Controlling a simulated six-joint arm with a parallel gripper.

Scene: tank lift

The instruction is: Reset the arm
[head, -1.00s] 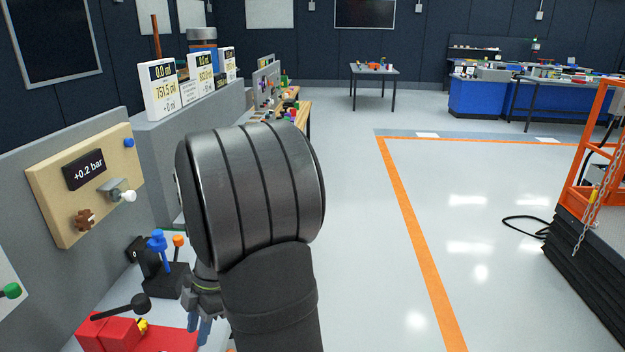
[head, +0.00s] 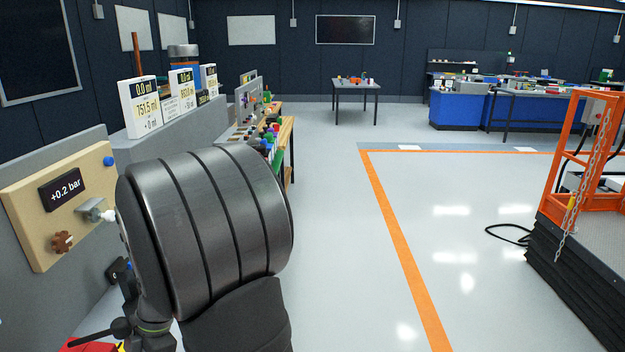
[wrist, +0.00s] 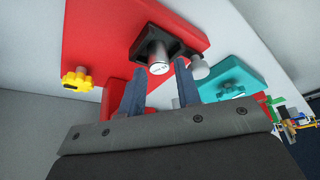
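My arm's dark grey rounded link fills the lower left of the head view and hides much behind it. My gripper shows in the wrist view (wrist: 158,88), with its two blue-grey fingers apart and nothing visibly held between them. A silver cylinder with a pale end face (wrist: 157,58) on a black square mount stands beyond the fingertips. It is fixed on a red panel (wrist: 100,35). In the head view, only part of the wrist shows at the bottom edge and the fingers are not visible.
A yellow knob (wrist: 76,80) and a teal block (wrist: 230,82) are near the red panel. A wooden board (head: 85,185) with a "+0.2 bar" display stands left. An orange-railed platform (head: 560,160) stands right. Floor (head: 350,260) between is clear.

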